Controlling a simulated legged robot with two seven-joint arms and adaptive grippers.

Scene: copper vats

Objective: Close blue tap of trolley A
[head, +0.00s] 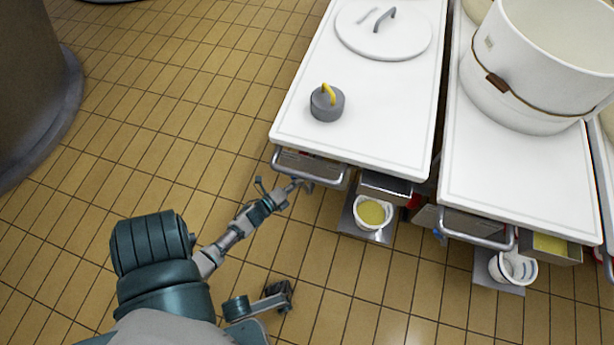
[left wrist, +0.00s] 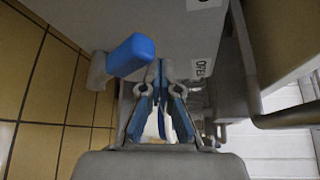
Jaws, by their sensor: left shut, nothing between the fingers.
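In the left wrist view, a blue tap handle (left wrist: 132,55) on a grey stem sticks out to the left of a metal housing. My left gripper (left wrist: 160,68) is shut and empty, its fingertips just right of the handle; I cannot tell whether they touch it. In the head view, my left gripper (head: 298,187) is at the front left corner of the nearer white trolley (head: 350,148), below its top. It largely hides the tap there. No trolley letter is readable.
A handle bar (head: 310,177) runs along the trolley's front. A bowl of yellow stuff (head: 370,212) sits below. A second trolley (head: 520,175) carries a large white pot (head: 540,65). Tiled floor at left is clear.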

